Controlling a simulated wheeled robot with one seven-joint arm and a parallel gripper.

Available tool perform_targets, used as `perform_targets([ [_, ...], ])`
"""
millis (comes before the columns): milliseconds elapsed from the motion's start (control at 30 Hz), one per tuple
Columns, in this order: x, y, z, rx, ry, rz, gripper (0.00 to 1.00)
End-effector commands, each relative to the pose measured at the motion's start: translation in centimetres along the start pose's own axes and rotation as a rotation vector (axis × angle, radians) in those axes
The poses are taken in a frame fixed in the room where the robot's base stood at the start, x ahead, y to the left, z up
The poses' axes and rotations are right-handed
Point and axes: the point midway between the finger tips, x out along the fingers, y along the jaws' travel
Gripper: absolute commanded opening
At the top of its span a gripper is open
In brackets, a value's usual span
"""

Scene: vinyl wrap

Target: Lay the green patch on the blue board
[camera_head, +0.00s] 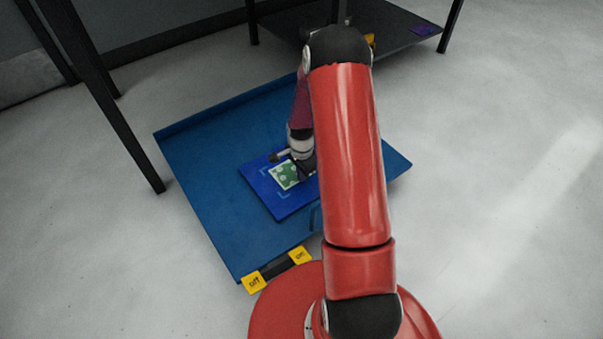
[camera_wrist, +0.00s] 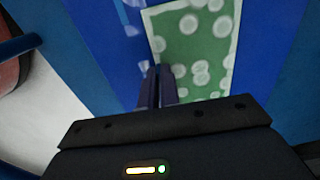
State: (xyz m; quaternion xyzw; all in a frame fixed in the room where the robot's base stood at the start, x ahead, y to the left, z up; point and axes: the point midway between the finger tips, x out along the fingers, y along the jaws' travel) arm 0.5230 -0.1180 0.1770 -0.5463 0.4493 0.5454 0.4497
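The green patch (camera_head: 285,176) has pale round spots and a light border. It lies over the blue board (camera_head: 290,207), looking flat, near light-blue corner marks. In the wrist view the patch (camera_wrist: 205,45) fills the upper middle, with bright blue board (camera_wrist: 100,45) to its left. My gripper (camera_head: 303,163) is low over the board, at the patch's upper right in the head view. In the wrist view its two dark fingers (camera_wrist: 157,72) are close together at the patch's left edge. I cannot tell whether they pinch that edge. The patch's near end is hidden behind my gripper.
The board rests on a larger blue tray (camera_head: 200,165) with raised edges. Yellow labels (camera_head: 254,282) sit at its near edge. A dark table (camera_head: 405,32) stands behind, and black legs (camera_head: 140,160) stand at left. My red arm hides the tray's right part. Grey floor is clear at right.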

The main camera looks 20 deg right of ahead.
Motion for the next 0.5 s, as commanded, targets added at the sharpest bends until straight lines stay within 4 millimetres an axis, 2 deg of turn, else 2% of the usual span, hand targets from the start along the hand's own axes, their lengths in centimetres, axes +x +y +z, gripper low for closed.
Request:
perform_targets([
  [267, 0.16, 0.06, 0.02, 0.0, -0.001, 0.001, 0.0],
  [500, 0.12, 0.04, 0.02, 0.0, -0.001, 0.001, 0.29],
])
